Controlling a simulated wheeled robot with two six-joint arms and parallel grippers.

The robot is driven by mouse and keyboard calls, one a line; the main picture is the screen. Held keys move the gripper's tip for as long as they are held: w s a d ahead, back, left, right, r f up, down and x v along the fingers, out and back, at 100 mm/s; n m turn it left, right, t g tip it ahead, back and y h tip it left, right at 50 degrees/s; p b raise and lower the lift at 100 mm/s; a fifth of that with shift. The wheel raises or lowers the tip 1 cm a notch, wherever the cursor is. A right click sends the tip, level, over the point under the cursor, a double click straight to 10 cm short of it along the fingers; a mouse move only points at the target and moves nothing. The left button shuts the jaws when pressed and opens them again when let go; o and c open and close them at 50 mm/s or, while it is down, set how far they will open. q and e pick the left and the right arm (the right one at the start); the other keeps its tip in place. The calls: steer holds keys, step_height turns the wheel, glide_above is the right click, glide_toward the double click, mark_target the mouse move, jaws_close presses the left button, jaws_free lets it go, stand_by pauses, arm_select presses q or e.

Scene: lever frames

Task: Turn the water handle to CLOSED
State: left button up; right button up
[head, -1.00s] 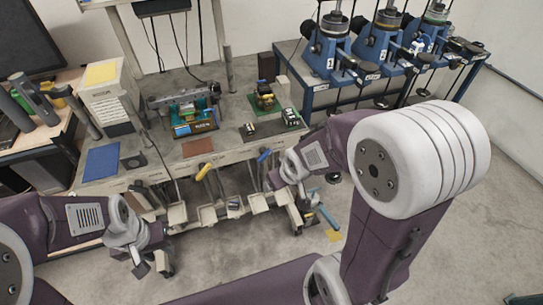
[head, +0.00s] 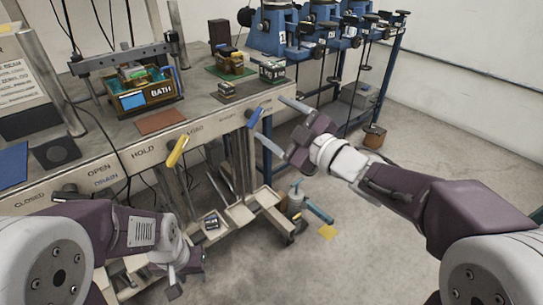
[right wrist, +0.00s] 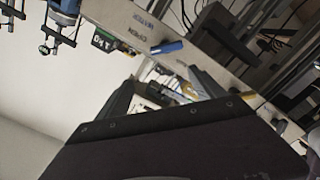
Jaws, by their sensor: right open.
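The bench front carries a blue lever handle (head: 254,117) and a yellow lever handle (head: 177,151). The blue one is tilted beside its lettering at the bench's right end; I take it as the water handle. Both handles also show in the right wrist view, the blue one (right wrist: 167,47) above the yellow one (right wrist: 190,90). My right gripper (head: 272,119) is open and empty, its two fingers spread just right of the blue handle; I cannot tell whether they touch it. My left gripper (head: 183,279) hangs low at the left, away from both handles; its jaw opening is unclear.
The bench top (head: 205,108) holds a bath unit (head: 145,92), a brown pad (head: 160,121) and small blocks. Trays (head: 240,213) hang below the front panel. Blue machines (head: 275,25) stand behind at the right. The floor (head: 370,235) at the right is mostly open.

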mark_target(257, 119)
steer(key=w+a+f+b, duration=0.1)
steer(key=w, duration=0.1)
steer(key=w+a+f+b, duration=0.1)
steer(key=w+a, duration=0.1)
steer(key=w+a+f+b, duration=0.1)
steer(key=w+b, duration=0.1)
steer(key=shift+w+a+f, duration=0.2)
steer(key=shift+w+f, duration=0.15)
steer(key=shift+w, duration=0.05)
steer(key=shift+w+a+r, duration=0.1)
steer(key=shift+w+a, duration=0.1)
steer(key=shift+w, duration=0.15)
arm_select(q)
step_height(257, 119, down, 6)
steer(key=shift+d+f, duration=0.1)
arm_select(e)
steer(key=c, duration=1.4)
